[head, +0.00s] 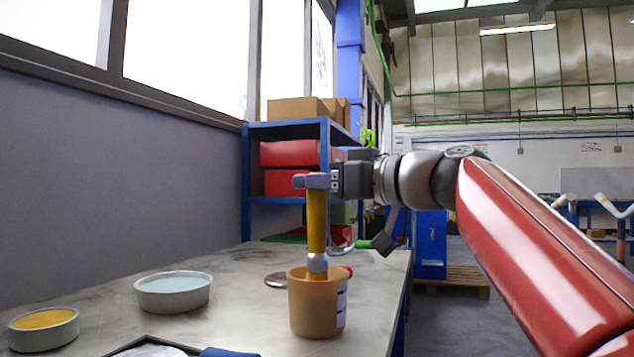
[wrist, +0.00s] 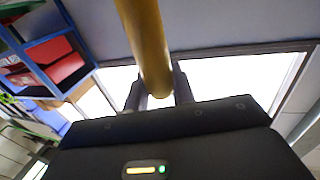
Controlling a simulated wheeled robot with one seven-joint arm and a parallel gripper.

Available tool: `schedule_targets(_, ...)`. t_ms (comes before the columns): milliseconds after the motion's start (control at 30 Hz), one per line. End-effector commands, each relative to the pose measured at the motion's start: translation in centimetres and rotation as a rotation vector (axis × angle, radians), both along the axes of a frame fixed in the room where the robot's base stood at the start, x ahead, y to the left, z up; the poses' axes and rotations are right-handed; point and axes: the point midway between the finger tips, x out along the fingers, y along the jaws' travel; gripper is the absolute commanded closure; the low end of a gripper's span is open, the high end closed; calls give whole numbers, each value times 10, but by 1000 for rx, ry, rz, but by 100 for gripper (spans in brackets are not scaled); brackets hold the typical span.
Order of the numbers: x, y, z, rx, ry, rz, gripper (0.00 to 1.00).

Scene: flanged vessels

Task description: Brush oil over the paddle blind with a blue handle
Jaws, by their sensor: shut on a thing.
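My gripper (head: 316,181) is shut on the yellow handle of a brush (head: 317,222) and holds it upright. The handle also crosses the wrist view (wrist: 146,42) between my fingers. The brush's metal collar is at the mouth of an orange-tan cup (head: 317,312), and its bristles are hidden, apparently inside the cup. A blue handle (head: 228,352) and part of a pale disc (head: 152,351) show at the bottom edge of the head view, cut off by the frame. They look like the blue-handled paddle blind, lying left of and nearer than the cup.
A dish of pale blue liquid (head: 173,283) and a smaller dish with yellow contents (head: 43,320) stand left on the grey bench (head: 236,290). A disc (head: 276,279) lies behind the cup, with a red handle end (head: 347,270) right of it. A green handle (head: 364,244) lies farther back.

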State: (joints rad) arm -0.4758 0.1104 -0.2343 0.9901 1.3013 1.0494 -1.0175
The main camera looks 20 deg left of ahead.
Motion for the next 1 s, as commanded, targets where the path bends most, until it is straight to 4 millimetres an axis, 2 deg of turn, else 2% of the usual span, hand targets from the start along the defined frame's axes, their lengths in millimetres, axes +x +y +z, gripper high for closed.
schedule_targets(367,0,0,3,0,0,0,100)
schedule_targets(1000,0,0,54,0,-1,-1,100)
